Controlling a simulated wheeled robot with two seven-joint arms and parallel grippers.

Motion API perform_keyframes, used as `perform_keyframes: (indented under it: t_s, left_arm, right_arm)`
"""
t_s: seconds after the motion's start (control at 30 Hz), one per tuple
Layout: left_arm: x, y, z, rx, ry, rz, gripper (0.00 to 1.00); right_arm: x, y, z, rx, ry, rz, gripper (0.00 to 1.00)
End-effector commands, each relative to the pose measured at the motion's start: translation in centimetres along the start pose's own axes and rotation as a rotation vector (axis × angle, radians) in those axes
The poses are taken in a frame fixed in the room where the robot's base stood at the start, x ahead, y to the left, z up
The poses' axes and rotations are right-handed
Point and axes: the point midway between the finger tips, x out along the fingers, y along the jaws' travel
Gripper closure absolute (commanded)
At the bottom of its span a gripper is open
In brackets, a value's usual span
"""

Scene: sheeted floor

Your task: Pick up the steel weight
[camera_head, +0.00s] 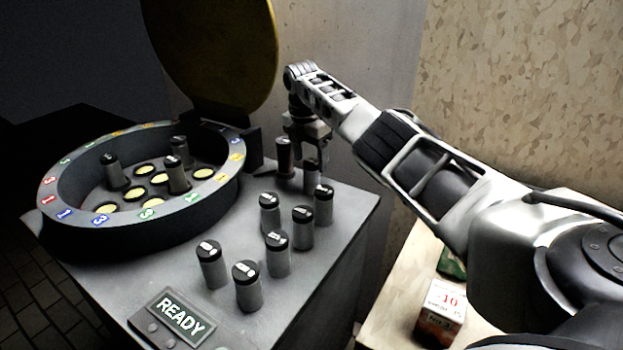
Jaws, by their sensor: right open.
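Several grey cylinders with black, white-marked caps stand upright on the grey machine top; one (278,253) is near the middle of the group. I cannot tell which one is the steel weight. My right gripper (305,150) points down at the back right of the top, open. A darker cylinder (284,158) stands at its left side, and another capped cylinder (311,175) is just below it, partly hidden. I cannot tell whether the fingers touch either. My left gripper is out of view.
A round drum (130,232) with coloured number tags holds a few cylinders among yellow-bottomed holes. Its round lid (215,60) stands open behind. A READY panel (180,316) is at the front. A small box (440,312) sits on a light surface at the right.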

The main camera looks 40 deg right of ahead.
Motion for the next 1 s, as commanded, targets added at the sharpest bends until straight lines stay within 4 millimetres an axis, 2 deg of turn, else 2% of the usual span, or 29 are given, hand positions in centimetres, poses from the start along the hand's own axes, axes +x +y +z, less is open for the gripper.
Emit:
perform_keyframes:
  t_s: [0.17, 0.43, 0.77, 0.9, 1.0]
  left_arm:
    - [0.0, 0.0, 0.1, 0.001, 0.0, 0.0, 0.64]
    - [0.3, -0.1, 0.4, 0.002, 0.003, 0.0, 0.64]
    - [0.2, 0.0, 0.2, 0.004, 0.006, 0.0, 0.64]
    - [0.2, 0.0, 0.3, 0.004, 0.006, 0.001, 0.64]
    - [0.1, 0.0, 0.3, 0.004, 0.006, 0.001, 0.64]
  right_arm:
    - [1.3, -0.2, -0.1, -0.001, 0.0, -0.004, 0.37]
    - [5.2, -0.4, -0.3, 0.001, 0.002, -0.002, 0.37]
    - [5.7, -0.4, -0.2, 0.0, 0.0, -0.001, 0.37]
    - [5.7, -0.4, -0.2, 0.0, 0.001, -0.001, 0.76]
    - [5.7, -0.4, -0.2, 0.0, 0.001, -0.001, 1.0]
